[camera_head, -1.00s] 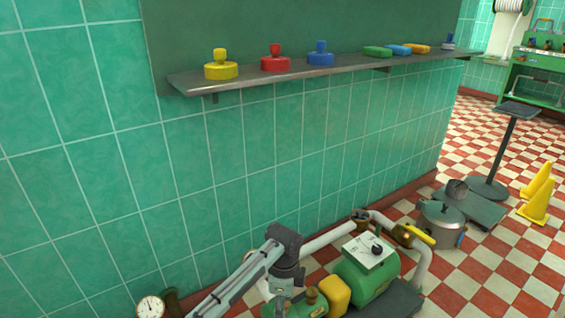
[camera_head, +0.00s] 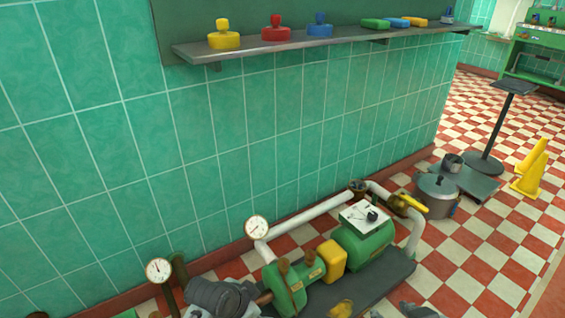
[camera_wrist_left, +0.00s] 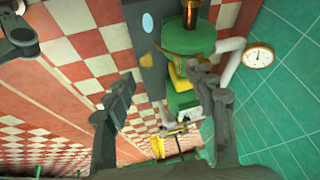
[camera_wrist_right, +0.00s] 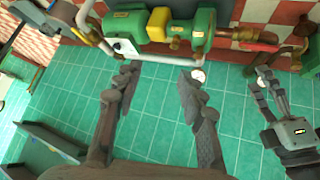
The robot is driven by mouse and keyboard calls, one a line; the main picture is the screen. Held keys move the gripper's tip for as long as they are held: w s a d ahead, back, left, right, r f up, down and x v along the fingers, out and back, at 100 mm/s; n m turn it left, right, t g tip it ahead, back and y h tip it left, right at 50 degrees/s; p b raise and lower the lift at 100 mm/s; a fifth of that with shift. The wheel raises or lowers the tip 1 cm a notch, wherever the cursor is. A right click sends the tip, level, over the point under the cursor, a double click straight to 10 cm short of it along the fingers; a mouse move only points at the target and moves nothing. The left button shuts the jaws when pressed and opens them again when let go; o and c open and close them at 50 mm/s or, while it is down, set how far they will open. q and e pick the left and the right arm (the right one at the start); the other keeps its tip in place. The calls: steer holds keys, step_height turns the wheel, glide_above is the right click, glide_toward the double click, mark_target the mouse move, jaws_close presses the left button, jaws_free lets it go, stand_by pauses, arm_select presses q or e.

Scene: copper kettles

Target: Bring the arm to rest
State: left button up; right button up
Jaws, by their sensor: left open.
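My left gripper (camera_wrist_left: 160,95) is open in the left wrist view, its two dark fingers well apart with nothing between them. My right gripper (camera_wrist_right: 155,82) is open and empty in the right wrist view, its fingers spread in front of the tiled wall and pump. Another grey gripper, seemingly my left one, shows at the right of the right wrist view.
A green pump (camera_head: 365,242) with white pipes and gauges (camera_head: 158,270) stands on the floor by the wall. A steel pot (camera_head: 437,194), a black stand (camera_head: 497,130) and yellow signs (camera_head: 530,172) are to the right. A shelf (camera_head: 345,40) holds coloured pieces.

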arm_select(q)
steer(key=s+a+r+n+t+y, duration=0.1)
steer(key=s+a+r+n+t, duration=0.1)
steer(key=s+a+r+n, duration=0.35)
steer(key=s+a+r+n+t+y, duration=0.1)
steer(key=s+a+r+n+t, duration=0.15)
steer(key=a+r, duration=0.5)
steer(key=s+a+f+g+y+p, duration=0.1)
steer(key=s+a+f+g+p, duration=0.2)
steer(key=f, duration=0.4)
steer(key=s+a+f+g+y+p, duration=0.1)
steer(key=s+a+f+g+p, duration=0.2)
steer(key=a+f, duration=0.2)
step_height(320, 180, down, 2)
steer(key=shift+s+f+n, duration=0.25)
steer(key=shift+s+n, duration=0.05)
steer(key=shift+s, duration=0.1)
arm_select(e)
steer(key=s+d+f+g+h, duration=0.1)
steer(key=s+d+f+g, duration=0.2)
steer(key=f, duration=0.3)
steer(key=s+d+f+m+g, duration=0.1)
steer(key=s+d+f+g, duration=0.2)
steer(key=f, duration=0.4)
steer(key=shift+s+d+f+h, duration=0.25)
steer(key=shift+s+d+h, duration=0.1)
steer(key=shift+d+h, duration=0.05)
